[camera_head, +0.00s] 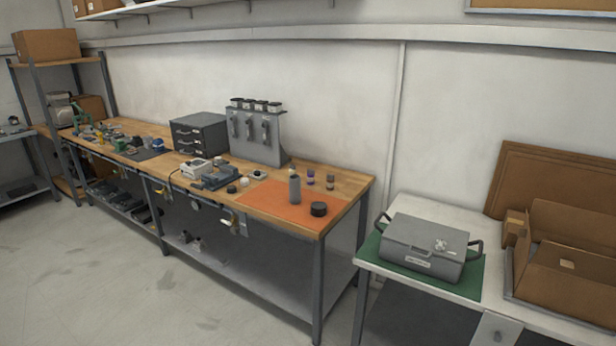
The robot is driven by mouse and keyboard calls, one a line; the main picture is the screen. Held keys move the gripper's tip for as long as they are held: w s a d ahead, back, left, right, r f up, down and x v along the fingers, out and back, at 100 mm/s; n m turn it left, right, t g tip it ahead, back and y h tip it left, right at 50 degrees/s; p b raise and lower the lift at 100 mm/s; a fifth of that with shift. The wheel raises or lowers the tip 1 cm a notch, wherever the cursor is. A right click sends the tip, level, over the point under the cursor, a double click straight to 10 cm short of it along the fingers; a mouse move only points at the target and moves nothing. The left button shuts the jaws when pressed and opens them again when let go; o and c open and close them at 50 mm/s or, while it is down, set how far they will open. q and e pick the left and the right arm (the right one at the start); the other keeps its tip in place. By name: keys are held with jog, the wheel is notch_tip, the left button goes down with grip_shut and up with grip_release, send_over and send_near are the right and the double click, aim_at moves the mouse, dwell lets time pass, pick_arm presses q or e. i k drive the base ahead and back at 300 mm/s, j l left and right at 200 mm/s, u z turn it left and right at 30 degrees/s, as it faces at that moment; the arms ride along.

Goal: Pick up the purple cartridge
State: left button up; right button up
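A small cylinder with a purple-blue band (310,178), which looks like the purple cartridge, stands upright near the back right of the long wooden workbench (345,183). It is just behind the orange mat (262,204). A similar small cylinder with a brownish band (330,182) stands to its right, a little apart. A taller grey bottle (295,190) stands to its left and closer to me. Neither of my grippers shows in the view.
A black round puck (318,209) lies on the mat. A grey rack (256,135) and a drawer box (199,133) stand behind. A white table (408,205) at right holds a grey case (424,245) and an open cardboard box (565,260). The floor in front is clear.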

aim_at(311, 172)
jog(key=i+j, duration=0.8)
jog(key=i, duration=0.2)
